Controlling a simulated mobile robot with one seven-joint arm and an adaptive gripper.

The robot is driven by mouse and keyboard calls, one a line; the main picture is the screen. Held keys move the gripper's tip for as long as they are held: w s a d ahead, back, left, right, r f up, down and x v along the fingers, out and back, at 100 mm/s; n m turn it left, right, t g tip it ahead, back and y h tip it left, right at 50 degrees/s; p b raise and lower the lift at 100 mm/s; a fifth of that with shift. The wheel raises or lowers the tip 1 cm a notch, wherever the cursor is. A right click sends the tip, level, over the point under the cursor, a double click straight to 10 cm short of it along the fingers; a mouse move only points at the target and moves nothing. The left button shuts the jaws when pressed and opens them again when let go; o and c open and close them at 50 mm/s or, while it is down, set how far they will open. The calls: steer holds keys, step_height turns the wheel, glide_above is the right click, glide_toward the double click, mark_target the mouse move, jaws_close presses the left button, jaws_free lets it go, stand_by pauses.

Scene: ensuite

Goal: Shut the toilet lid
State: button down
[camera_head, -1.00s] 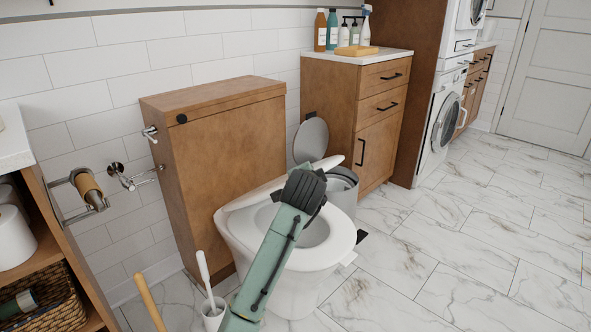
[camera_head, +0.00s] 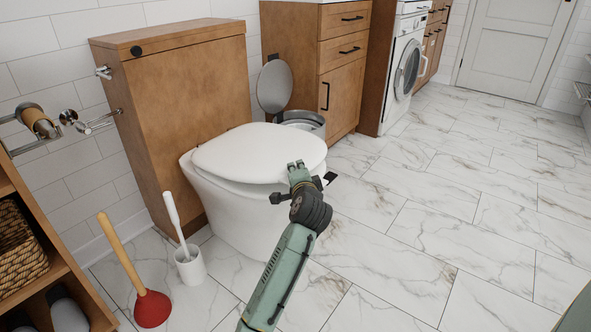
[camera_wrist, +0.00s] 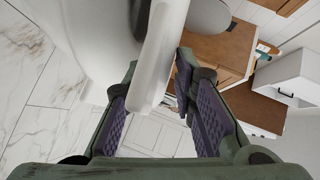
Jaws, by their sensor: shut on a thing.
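The white toilet (camera_head: 245,218) stands against the wooden cistern cabinet. Its lid (camera_head: 250,150) lies down over the bowl, close to flat, and covers the opening. My gripper (camera_head: 297,172) is at the lid's front right edge. In the wrist view, the lid's curved white rim (camera_wrist: 158,55) passes between the two fingers of my gripper (camera_wrist: 160,98), which are shut on it. The toilet body fills the upper left of that view. The head view does not show clearly whether a small gap is left under the lid's front edge.
A red plunger (camera_head: 152,308) and a toilet brush in a white holder (camera_head: 189,267) stand left of the toilet. A bin with its lid up (camera_head: 275,88) stands behind it. The marble floor (camera_head: 440,220) to the right is clear.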

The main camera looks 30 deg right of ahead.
steer(key=shift+w+a+f, duration=0.15)
steer(key=shift+w+f, duration=0.1)
steer(key=c, duration=1.8)
jaws_free()
steer(key=shift+o, duration=0.4)
steer(key=shift+r, duration=0.1)
steer(key=shift+r, duration=0.25)
step_height(320, 180, up, 9)
steer(key=shift+r, duration=0.2)
